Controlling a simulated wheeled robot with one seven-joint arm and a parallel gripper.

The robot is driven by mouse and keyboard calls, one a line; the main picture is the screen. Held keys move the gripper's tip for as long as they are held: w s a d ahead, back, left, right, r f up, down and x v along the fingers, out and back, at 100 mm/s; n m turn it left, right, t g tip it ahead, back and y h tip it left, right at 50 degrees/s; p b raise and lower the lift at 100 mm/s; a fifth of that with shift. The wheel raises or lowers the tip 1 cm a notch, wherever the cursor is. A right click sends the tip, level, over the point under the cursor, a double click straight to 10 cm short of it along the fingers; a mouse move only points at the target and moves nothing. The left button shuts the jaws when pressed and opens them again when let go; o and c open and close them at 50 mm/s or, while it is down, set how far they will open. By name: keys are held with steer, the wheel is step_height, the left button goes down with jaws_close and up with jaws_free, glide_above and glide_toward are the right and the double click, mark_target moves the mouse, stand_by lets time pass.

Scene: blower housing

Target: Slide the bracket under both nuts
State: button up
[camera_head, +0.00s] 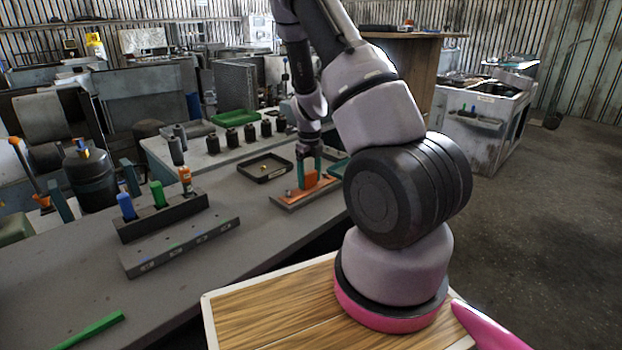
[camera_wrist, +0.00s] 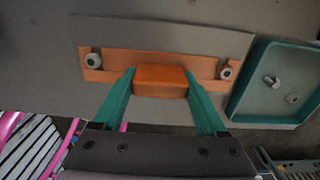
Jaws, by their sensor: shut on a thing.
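The orange bracket (camera_wrist: 160,60) is a flat strip with a raised block (camera_wrist: 160,81) at its middle, lying along a grey plate (camera_wrist: 205,38). My gripper (camera_wrist: 160,76) has its green fingers shut on that block from both sides. One nut (camera_wrist: 93,60) shows at the strip's left end and the other nut (camera_wrist: 227,70) at its right end. Orange shows around both nuts, but I cannot tell whether the strip lies fully under them. In the head view, the bracket (camera_head: 312,177) and my gripper (camera_head: 308,163) are small, and the nuts are hard to make out.
A teal tray (camera_wrist: 243,98) with small metal pieces stands close to the right of the plate. A black tray (camera_head: 265,168) stands behind the plate. Racks with coloured tools (camera_head: 160,215) and a green bar (camera_head: 90,331) are on the left. The bench front is mostly clear.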

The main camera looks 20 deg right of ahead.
mark_target(308, 172)
steer(key=shift+w+a, duration=0.15)
steer(key=shift+w, duration=0.2)
jaws_close()
steer(key=shift+s+f, duration=0.15)
steer(key=shift+f, duration=0.1)
steer(key=o, duration=1.6)
jaws_free()
steer(key=shift+c, duration=0.2)
steer(key=shift+r, duration=0.1)
steer(key=shift+r, duration=3.95)
